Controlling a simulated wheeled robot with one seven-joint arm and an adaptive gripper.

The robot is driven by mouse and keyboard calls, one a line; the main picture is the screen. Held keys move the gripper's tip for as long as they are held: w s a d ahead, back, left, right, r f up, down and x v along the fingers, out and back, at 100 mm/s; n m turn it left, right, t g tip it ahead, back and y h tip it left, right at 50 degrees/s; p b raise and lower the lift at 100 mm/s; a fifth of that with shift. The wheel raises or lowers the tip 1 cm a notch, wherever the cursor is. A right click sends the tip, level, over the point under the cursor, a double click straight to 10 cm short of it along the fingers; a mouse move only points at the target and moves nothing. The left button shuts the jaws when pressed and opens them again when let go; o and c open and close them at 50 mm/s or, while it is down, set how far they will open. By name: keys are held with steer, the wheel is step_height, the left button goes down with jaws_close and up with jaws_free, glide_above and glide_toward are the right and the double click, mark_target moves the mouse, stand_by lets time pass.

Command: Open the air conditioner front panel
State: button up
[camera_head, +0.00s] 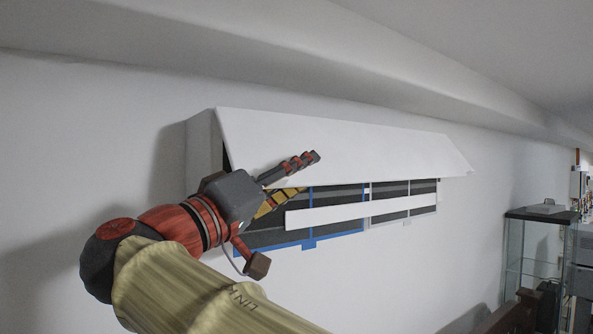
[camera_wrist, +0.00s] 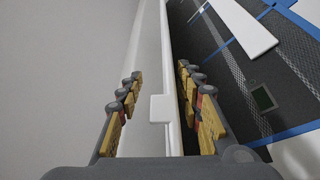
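The air conditioner's white front panel (camera_head: 350,145) is tilted out and up from the unit on the wall. Dark filters with blue frames (camera_head: 345,192) show below it. My gripper (camera_head: 310,172) is at the panel's lower left part. One dark finger lies in front of the panel and the finger with yellow pads is below its lower edge. In the wrist view the panel's edge (camera_wrist: 168,60) runs between my open fingers (camera_wrist: 160,75), with gaps seen beside it. A small white tab (camera_wrist: 160,108) sits on the edge. Contact with the panel cannot be told.
A white horizontal strip (camera_head: 330,213) crosses the front of the filters, below the panel. A glass cabinet (camera_head: 528,250) stands at the right, with shelves (camera_head: 580,195) behind it. The wall (camera_head: 380,280) below the unit is clear.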

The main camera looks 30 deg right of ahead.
steer(key=c, duration=0.3)
steer(key=shift+w, duration=0.1)
steer(key=c, duration=0.4)
jaws_close()
steer(key=shift+r, duration=0.1)
